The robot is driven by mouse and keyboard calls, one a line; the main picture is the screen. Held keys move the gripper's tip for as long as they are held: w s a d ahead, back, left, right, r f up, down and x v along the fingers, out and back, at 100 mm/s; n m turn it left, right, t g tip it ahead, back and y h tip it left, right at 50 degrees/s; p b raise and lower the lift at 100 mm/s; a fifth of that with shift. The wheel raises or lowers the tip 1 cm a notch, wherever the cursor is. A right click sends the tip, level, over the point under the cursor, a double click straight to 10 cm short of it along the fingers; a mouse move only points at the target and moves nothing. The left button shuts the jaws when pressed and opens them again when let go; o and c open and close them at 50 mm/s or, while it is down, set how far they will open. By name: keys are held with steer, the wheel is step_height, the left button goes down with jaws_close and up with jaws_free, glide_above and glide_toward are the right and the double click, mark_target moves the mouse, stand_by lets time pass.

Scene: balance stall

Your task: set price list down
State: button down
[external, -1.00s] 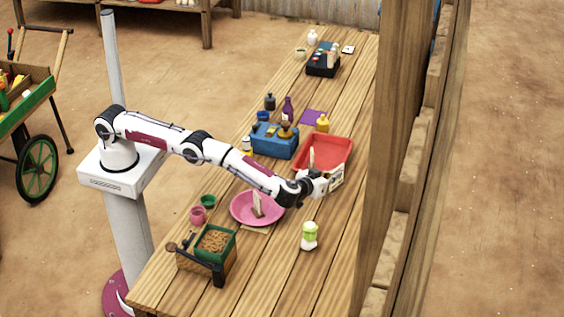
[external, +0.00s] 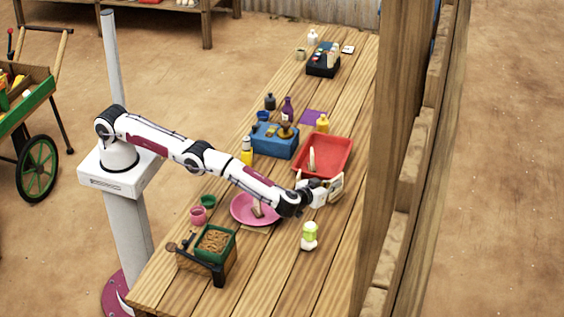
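The price list, a small cream card with dark markings (external: 337,187), is at the end of my gripper (external: 322,191), just in front of the red tray. My gripper appears shut on it; the fingers are small and partly hidden by the card and the wrist. The card looks roughly upright and slightly tilted. I cannot tell whether its lower edge touches the wooden table (external: 338,235).
The red tray (external: 341,147) with a pale upright item is right behind my gripper. A pink plate (external: 240,209) lies under my forearm. A green-and-white bottle (external: 309,236) stands nearer the front. A wooden post (external: 390,150) rises at the right. Bare table lies right of the bottle.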

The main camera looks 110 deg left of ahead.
steer(key=shift+f, duration=0.3)
steer(key=shift+f, duration=0.2)
steer(key=c, duration=2.2)
jaws_free()
steer(key=shift+c, duration=0.2)
steer(key=shift+r, duration=0.2)
steer(key=shift+s+d+r, duration=0.15)
steer(key=shift+d, duration=0.3)
steer(key=v, duration=1.1)
